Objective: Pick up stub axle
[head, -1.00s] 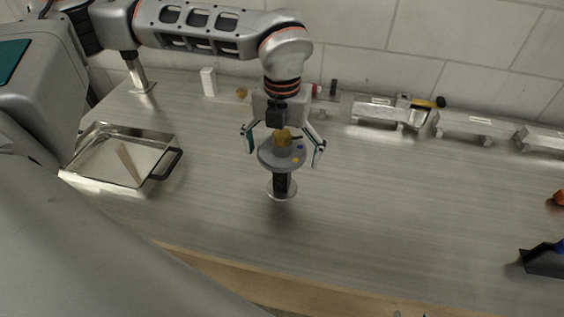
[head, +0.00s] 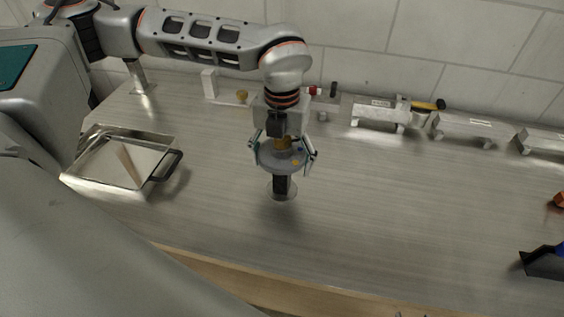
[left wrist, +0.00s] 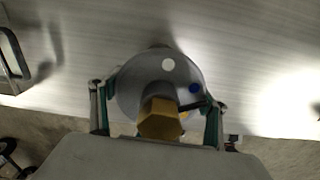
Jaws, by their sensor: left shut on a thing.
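The stub axle (head: 283,165) has a grey round flange with coloured dots, a brass hex piece on top and a dark shaft below. It is upright over a round metal base (head: 291,194) on the bench. My left gripper (head: 283,157) comes from above, shut on the flange with one finger at each side. In the left wrist view, the flange (left wrist: 150,80) sits between the fingers, with the brass hex (left wrist: 160,120) nearest the camera. I cannot tell whether the axle is clear of its base. My right gripper is not in view.
A metal tray (head: 75,178) with a dark handle is at the left. Aluminium trailers (head: 380,115) line the wall at the back right. A white block (head: 209,82) stands at the back. A dark and blue object (head: 546,260) is at the right edge. The bench middle is clear.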

